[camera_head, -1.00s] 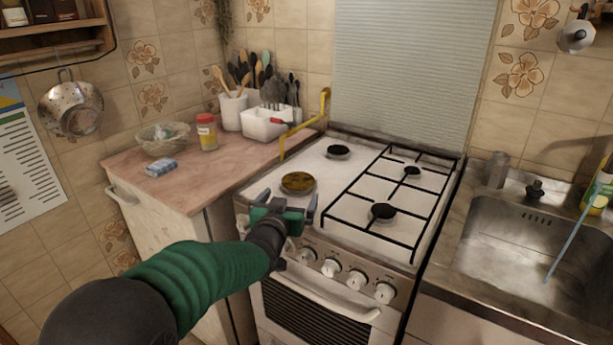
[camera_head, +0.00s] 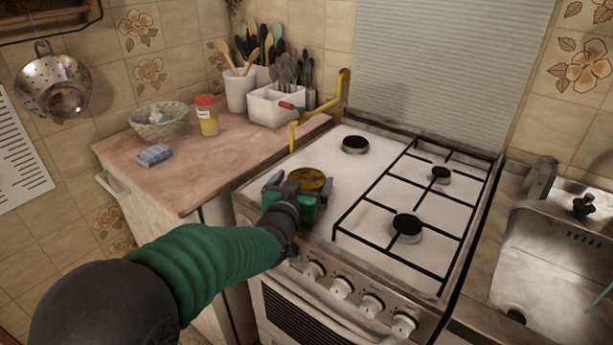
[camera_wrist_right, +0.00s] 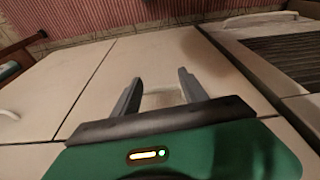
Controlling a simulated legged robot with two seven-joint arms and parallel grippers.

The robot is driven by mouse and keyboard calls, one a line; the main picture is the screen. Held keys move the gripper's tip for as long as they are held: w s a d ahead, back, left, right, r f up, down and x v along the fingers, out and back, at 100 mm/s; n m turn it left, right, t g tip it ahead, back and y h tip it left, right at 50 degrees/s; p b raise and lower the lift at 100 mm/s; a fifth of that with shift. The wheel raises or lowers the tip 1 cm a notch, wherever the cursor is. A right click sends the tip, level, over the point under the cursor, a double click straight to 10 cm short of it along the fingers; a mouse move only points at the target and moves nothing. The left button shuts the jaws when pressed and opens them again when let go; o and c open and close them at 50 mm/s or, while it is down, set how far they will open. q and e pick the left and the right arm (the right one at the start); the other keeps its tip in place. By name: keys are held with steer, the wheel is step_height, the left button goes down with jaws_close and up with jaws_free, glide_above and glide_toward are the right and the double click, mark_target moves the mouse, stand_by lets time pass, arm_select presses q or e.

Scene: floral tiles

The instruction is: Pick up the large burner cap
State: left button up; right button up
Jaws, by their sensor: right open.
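A wide, round, brown-gold burner top (camera_head: 311,179), the largest on the hob, sits at the front left of the white stove (camera_head: 345,185). It looks like the large burner cap. My left gripper (camera_head: 299,180) is over the stove's front left corner, with its fingers spread at either side of the burner's near part. The gripper body hides the near edge of the burner, and I cannot tell whether the fingers touch it. My right gripper (camera_wrist_right: 160,88) shows only in the right wrist view. It is open and empty, in front of pale cabinet doors.
Smaller black burners stand at the back left (camera_head: 355,145), front right (camera_head: 407,224) and back right. A black grate (camera_head: 375,185) covers the right half. A yellow rail (camera_head: 294,135) stands at the stove's left edge. Worktop with utensil holders lies left; a sink (camera_head: 560,260) lies right.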

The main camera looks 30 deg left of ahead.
arm_select(q)
steer(key=shift+w+d+r, duration=0.1)
steer(key=shift+w+d, duration=0.05)
steer(key=shift+d, duration=0.55)
steer(key=c, duration=0.5)
steer(key=shift+c, duration=1.1)
steer(key=shift+a, duration=0.45)
steer(key=c, duration=0.6)
steer(key=shift+d, duration=0.1)
